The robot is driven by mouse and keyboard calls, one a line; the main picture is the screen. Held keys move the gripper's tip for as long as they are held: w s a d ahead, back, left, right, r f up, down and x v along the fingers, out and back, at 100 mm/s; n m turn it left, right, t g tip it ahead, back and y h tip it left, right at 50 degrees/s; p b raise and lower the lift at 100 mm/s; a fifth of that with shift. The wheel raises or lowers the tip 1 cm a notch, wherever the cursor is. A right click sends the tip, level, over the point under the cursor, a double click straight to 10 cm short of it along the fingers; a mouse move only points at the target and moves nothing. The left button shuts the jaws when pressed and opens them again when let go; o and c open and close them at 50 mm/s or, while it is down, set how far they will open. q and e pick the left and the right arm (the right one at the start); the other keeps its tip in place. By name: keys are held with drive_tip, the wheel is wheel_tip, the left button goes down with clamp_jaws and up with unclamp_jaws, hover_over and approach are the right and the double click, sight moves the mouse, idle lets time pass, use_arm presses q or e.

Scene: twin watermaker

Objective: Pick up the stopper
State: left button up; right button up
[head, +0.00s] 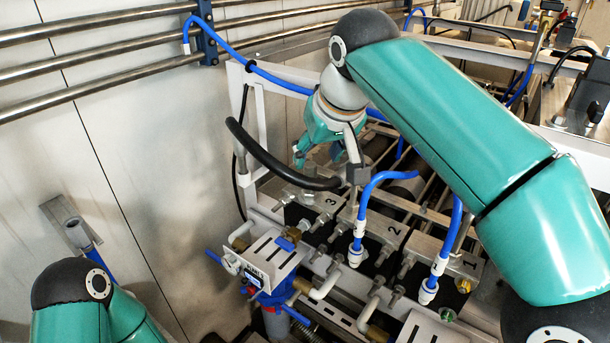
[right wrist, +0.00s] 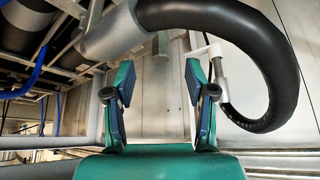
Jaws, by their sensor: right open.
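I cannot make out for certain which part is the stopper. My right gripper (head: 322,158) is over the frame, near the thick black hose (head: 275,163). In the right wrist view the right gripper (right wrist: 158,82) is open, with nothing between its fingers. A pale fitting with a short grey cylinder (right wrist: 220,68) shows beside the right finger, within the curve of the black hose (right wrist: 268,62). The fitting is partly hidden by the finger. My left gripper is out of view; only part of that arm shows at the bottom left.
Numbered metal blocks (head: 390,232) with blue hoses and fittings stand below the right gripper. A blue-bodied unit with a metal plate (head: 265,252) sits in front. Steel pipes (head: 110,55) run along the wall, and a nozzle (head: 76,232) hangs in a wall holder at the left.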

sight(312, 166)
drive_tip(key=x, duration=0.5)
drive_tip(key=shift+w+a+f, duration=0.15)
drive_tip(key=shift+w+f, duration=0.15)
drive_tip(key=shift+w, duration=0.05)
drive_tip(key=shift+r, duration=0.1)
clamp_jaws()
